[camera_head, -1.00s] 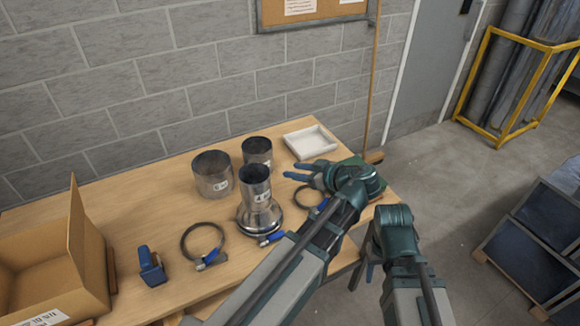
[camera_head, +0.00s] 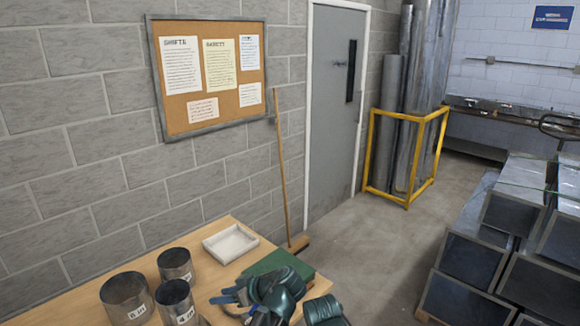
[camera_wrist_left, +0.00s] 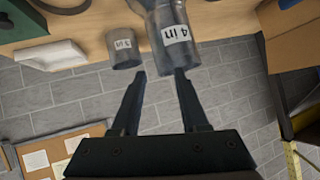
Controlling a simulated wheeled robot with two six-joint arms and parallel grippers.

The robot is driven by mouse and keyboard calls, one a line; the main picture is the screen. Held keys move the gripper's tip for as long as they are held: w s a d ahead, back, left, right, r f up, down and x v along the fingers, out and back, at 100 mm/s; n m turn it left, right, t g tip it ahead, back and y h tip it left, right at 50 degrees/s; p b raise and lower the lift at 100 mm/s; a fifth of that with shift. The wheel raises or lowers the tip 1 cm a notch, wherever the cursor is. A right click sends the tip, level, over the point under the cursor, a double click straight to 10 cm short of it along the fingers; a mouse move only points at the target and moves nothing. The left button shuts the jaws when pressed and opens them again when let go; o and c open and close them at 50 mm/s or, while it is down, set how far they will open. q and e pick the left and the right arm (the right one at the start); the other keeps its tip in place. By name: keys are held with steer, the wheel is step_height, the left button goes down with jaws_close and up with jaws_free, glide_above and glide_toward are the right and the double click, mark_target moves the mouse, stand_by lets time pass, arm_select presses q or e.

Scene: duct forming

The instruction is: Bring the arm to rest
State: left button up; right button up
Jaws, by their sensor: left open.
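My left gripper (camera_head: 233,297) reaches in from the bottom of the head view, over the right part of the table. Its fingers are open and empty in the left wrist view (camera_wrist_left: 160,76). The 4 in duct piece (camera_head: 178,298) stands to its left in the head view; it also shows beyond the fingertips in the left wrist view (camera_wrist_left: 172,42), apparently not gripped. A smaller metal piece (camera_head: 175,263) stands behind it. A wider one (camera_head: 121,292) is at the left. A green part of my right arm shows at the bottom edge; its fingers are out of frame.
A white tray (camera_head: 213,251) lies on the wooden table (camera_head: 78,304) near the wall. A green box (camera_head: 297,262) is at the table's right end, close to my left wrist. A broom (camera_head: 281,170) leans behind. Open floor (camera_head: 375,262) lies to the right, before stacked ducts (camera_head: 470,262).

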arm_select(q)
steer(key=s+d+f+m+g+h+b, duration=0.2)
steer(key=s+d+f+m+g+h, duration=0.2)
steer(key=s+d+f+m+h, duration=0.5)
steer(key=s+d+f+m, duration=0.3)
steer(key=s+d+m, duration=0.1)
steer(key=d+m, duration=0.2)
steer(key=shift+s+f+h, duration=0.25)
steer(key=shift+s+h, duration=0.05)
steer(key=shift+s, duration=0.05)
